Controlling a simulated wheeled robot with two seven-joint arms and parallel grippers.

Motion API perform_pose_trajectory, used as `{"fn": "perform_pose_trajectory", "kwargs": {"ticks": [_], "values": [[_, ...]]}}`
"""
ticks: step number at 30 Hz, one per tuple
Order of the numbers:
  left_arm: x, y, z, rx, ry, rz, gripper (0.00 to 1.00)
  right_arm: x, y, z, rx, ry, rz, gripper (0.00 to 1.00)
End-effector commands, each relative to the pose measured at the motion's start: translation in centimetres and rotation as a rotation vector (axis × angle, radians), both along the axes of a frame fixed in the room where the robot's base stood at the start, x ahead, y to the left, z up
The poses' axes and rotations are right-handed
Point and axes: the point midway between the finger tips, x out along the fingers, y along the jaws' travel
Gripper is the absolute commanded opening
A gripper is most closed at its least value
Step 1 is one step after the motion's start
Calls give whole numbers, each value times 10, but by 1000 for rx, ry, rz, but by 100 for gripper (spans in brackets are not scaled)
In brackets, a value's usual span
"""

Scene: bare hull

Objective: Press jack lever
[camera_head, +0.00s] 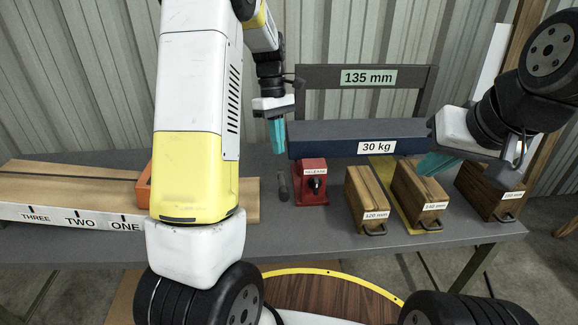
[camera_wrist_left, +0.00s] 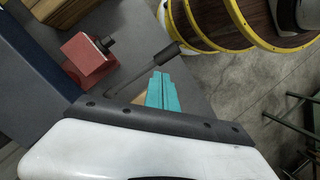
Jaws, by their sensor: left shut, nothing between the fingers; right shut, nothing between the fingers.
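The red jack (camera_head: 311,184) stands on the grey table under the left end of the dark blue 30 kg beam (camera_head: 345,142). Its lever (camera_head: 283,188) shows as a short dark handle just left of it. In the left wrist view the red jack (camera_wrist_left: 88,60) and the lever (camera_wrist_left: 160,58), a thin rod with a thick dark grip, lie beyond my fingers. My left gripper (camera_head: 277,136) is shut and empty, above and behind the lever, apart from it. Its teal fingers show in the left wrist view (camera_wrist_left: 159,90). My right gripper (camera_head: 437,163) is shut and empty at the beam's right end.
Wooden blocks labelled 120 mm (camera_head: 368,195), 140 mm (camera_head: 418,195) and one more (camera_head: 490,192) stand right of the jack. A frame with a 135 mm sign (camera_head: 368,77) stands behind. A board marked ONE, TWO, THREE (camera_head: 75,195) and an orange object (camera_head: 144,185) are at left.

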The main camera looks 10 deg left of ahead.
Motion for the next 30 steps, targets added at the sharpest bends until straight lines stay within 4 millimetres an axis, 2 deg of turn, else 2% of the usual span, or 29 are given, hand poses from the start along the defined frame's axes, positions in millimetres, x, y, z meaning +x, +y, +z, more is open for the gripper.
{"fn": "perform_pose_trajectory", "kwargs": {"ticks": [3, 6, 12, 18, 30], "values": [[3, 10, 13, 25, 72, 290, 0, 0, 0, 0, 0, 0, 0, 0], [4, 15, 22, 48, 134, 496, 0, 0, 0, 0, 0, 0, 0, 0], [5, 22, 36, 84, 221, 758, 0, 0, 0, 0, 0, 0, 0, 0], [5, 24, 39, 97, 249, 833, 0, 0, 0, 0, 0, 0, 0, 0], [3, 22, 34, 97, 250, 831, 0, 0, 0, 0, 0, 0, 0, 0]]}}
